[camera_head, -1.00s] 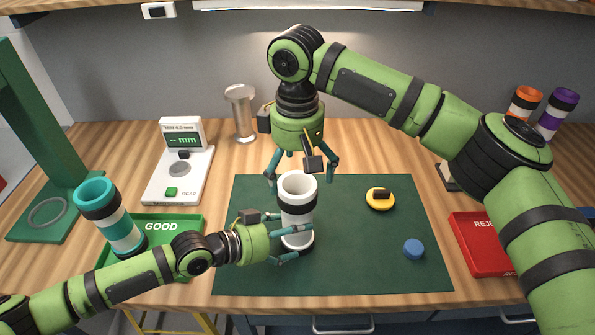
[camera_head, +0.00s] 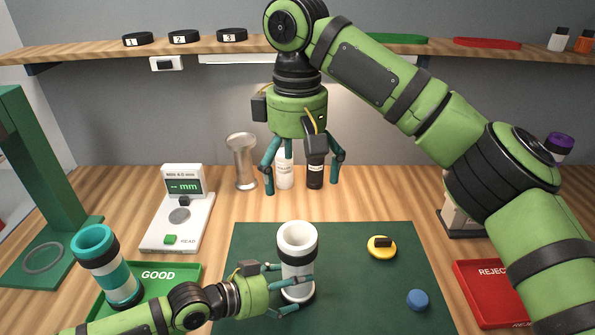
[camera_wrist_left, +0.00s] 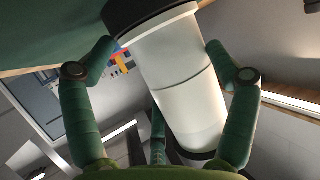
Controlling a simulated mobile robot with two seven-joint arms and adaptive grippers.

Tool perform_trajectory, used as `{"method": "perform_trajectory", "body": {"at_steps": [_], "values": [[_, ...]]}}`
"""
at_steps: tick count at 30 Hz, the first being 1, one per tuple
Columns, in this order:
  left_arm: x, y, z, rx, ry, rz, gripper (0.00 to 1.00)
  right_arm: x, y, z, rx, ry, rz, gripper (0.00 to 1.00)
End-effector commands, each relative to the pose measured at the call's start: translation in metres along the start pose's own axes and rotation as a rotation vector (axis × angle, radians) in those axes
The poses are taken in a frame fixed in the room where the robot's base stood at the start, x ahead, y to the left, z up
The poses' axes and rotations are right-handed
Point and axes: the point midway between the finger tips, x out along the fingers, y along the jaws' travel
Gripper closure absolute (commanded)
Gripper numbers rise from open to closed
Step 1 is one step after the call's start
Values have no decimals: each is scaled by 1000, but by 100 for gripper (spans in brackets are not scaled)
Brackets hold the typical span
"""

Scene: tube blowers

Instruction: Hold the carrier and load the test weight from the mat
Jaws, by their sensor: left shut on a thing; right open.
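The carrier, a white tube with black bands (camera_head: 298,248), stands upright at the left part of the green mat (camera_head: 350,310), its open end up. My left gripper (camera_head: 288,290) is shut around its lower part from the left. My right gripper (camera_head: 302,184) is open and empty, pointing down above and behind the carrier.
A green GOOD tray (camera_head: 185,276) with a teal-and-white tube (camera_head: 108,268) is at left; a red REJECT tray (camera_head: 490,300) is at right. A gauge (camera_head: 165,235), a metal cup (camera_head: 242,160) and bottles (camera_head: 285,170) stand behind. The mat is clear between carrier and discs.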

Motion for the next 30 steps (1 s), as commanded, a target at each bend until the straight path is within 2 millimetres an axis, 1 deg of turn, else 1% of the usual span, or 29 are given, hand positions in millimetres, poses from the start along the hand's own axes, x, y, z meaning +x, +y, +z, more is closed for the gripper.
{"method": "perform_trajectory", "body": {"at_steps": [2, 3, 4, 15, 19, 23, 30], "values": [[0, 0, 0, -1, 0, 1, 55, 0, 0, 0, 0, 0, 0, 0], [0, 0, 0, -1, 0, 1, 5, 0, 0, 0, 0, 0, 0, 0], [0, 0, 0, -1, 0, 1, 0, 0, 0, 0, 0, 0, 0, 0], [-1, 0, 0, 0, 0, 0, 0, 0, 0, 0, 0, 0, 0, 0], [-10, 0, 0, 0, 0, 0, 0, 0, 0, 0, 0, 0, 0, 0], [-32, -1, 1, 1, -3, -2, 0, 0, 0, 0, 0, 0, 0, 0], [-85, -1, 0, 4, -4, -2, 0, 0, 0, 0, 0, 0, 0, 0]]}}
